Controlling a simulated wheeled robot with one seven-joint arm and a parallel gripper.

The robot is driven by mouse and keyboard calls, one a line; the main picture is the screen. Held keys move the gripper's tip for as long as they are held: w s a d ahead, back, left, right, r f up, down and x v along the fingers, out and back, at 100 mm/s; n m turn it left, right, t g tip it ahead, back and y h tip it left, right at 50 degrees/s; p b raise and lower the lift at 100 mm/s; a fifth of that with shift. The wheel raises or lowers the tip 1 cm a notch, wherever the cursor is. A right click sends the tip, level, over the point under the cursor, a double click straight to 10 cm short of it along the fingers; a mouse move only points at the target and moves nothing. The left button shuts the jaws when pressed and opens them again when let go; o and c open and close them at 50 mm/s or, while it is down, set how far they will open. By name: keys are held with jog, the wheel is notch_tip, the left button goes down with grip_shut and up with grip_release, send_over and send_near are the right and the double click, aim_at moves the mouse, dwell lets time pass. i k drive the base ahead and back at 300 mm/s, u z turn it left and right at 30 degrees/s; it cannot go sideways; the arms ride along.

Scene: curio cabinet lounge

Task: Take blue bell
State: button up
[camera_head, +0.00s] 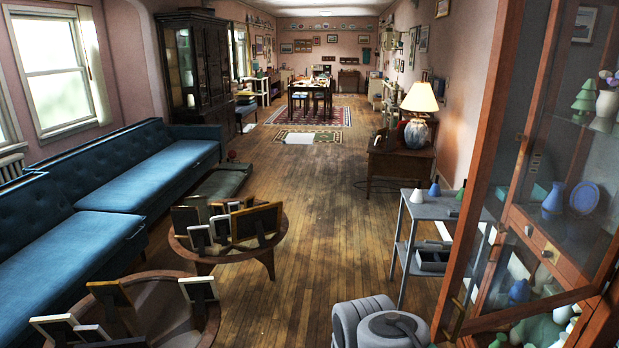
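A small blue bell-shaped piece (434,190) stands upright on the top of the grey metal cart (428,211), right of the middle of the view. A white piece of similar shape (417,197) stands just left of it. Another small blue piece (519,291) sits low in the glass cabinet at the right; I cannot tell if it is a bell. Grey rounded parts of my own arm show at the bottom, right of centre. My gripper is not in view.
The open wooden-framed glass door (487,170) stands right of the cart. The cabinet holds a blue vase (554,202) and a blue plate (584,198). Round tables with picture frames (257,222) stand left of centre, before the blue sofa (130,172). Wooden floor (330,225) between is clear.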

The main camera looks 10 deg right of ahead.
aim_at(435, 191)
jog(key=z, duration=0.1)
jog(key=i, duration=2.25)
jog(key=z, duration=0.8)
jog(key=i, duration=1.7)
jog(key=z, duration=0.35)
jog(key=i, duration=0.5)
jog(key=z, duration=0.05)
